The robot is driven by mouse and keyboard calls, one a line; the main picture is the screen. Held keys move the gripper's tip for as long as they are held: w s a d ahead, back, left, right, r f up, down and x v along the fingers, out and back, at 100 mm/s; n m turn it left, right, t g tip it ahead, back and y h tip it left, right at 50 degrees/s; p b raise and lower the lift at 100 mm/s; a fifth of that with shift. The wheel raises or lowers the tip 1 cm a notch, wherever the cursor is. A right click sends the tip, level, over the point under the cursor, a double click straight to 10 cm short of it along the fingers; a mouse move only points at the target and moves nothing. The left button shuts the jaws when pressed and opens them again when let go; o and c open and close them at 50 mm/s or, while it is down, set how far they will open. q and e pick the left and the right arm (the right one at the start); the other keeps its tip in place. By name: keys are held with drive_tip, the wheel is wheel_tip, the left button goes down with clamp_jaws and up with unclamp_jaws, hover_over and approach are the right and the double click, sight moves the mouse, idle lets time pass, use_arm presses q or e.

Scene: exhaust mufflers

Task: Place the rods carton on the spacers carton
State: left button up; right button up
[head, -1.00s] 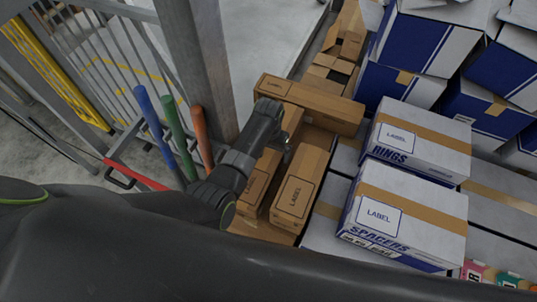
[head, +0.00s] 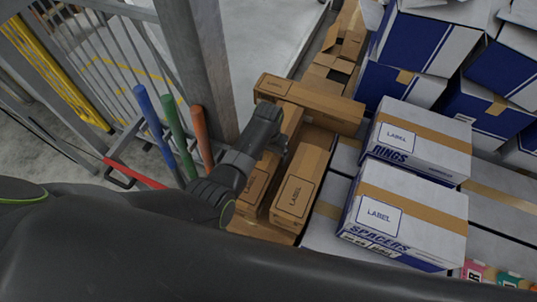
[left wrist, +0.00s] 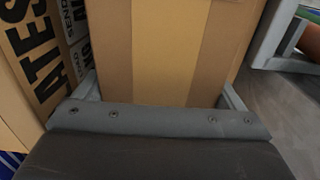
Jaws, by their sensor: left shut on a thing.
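The white-and-blue spacers carton (head: 407,210) stands at the right in the head view, its lettering facing front and its top bare. My left gripper (head: 277,138) is over the brown cartons left of it. It is shut on a narrow brown carton (head: 256,186), whose taped face fills the middle of the left wrist view (left wrist: 155,50) between the fingers. No "RODS" lettering is readable, so I cannot confirm this is the rods carton. The forearm hides part of it. My right gripper is not in view.
Another brown carton (head: 301,183) sits close beside the held one, and a long one (head: 308,103) lies behind. The rings carton (head: 420,141) stands behind the spacers carton. A post (head: 199,60) and coloured handles (head: 174,128) are close on the left.

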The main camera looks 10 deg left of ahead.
use_arm(q)
drive_tip(key=shift+w+r, duration=0.15)
drive_tip(key=shift+r, duration=0.75)
wheel_tip(320, 180, up, 14)
drive_tip(key=b, duration=0.2)
drive_tip(key=shift+f, duration=0.25)
